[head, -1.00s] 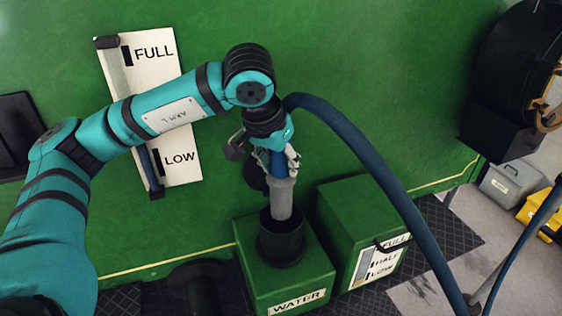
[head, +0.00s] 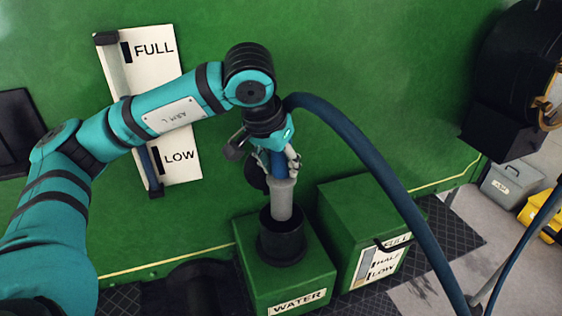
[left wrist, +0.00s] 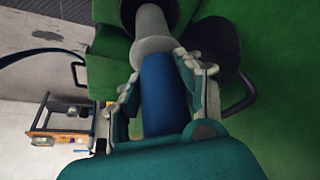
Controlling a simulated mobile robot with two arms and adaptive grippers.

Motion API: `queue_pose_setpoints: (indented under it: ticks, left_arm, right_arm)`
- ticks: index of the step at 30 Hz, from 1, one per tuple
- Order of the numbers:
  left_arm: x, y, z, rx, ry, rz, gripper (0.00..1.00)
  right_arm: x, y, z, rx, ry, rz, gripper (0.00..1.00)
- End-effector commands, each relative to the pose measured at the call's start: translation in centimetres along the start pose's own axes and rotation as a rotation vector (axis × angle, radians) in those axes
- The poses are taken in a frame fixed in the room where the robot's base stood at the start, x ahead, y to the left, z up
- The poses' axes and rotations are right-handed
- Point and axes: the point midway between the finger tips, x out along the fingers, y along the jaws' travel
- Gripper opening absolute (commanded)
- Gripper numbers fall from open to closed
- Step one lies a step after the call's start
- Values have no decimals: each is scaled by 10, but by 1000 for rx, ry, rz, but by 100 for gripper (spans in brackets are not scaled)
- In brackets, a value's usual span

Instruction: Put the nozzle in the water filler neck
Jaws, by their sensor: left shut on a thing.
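My left gripper (head: 277,160) is shut on the blue grip of the nozzle (head: 281,200). The nozzle's grey spout points down, and its lower end is inside the black water filler neck (head: 283,247) on top of the green WATER box. In the left wrist view, the fingers (left wrist: 165,85) sit on both sides of the blue grip, and the grey spout (left wrist: 152,30) runs into the dark opening of the neck. How deep the tip reaches is hidden by the rim. My right gripper is not in view.
A blue hose (head: 385,185) arches from the nozzle down to the right. A second green box (head: 350,215) with a FULL, HALF, LOW gauge stands right of the WATER box (head: 315,275). A white FULL/LOW gauge board (head: 180,120) is on the green wall behind my arm. Grey and yellow boxes stand far right.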

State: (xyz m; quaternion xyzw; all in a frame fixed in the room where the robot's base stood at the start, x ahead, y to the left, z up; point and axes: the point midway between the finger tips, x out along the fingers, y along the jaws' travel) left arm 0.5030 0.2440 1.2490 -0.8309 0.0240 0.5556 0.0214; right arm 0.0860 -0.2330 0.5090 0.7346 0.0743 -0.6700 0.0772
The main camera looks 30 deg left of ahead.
Motion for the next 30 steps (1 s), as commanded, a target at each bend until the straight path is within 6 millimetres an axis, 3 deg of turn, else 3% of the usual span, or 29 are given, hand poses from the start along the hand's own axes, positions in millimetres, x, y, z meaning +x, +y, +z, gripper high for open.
queue_pose_setpoints:
  ticks: [30]
  left_arm:
    - [27,0,11,0,4,1,0]
  right_arm:
    - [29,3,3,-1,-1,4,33]
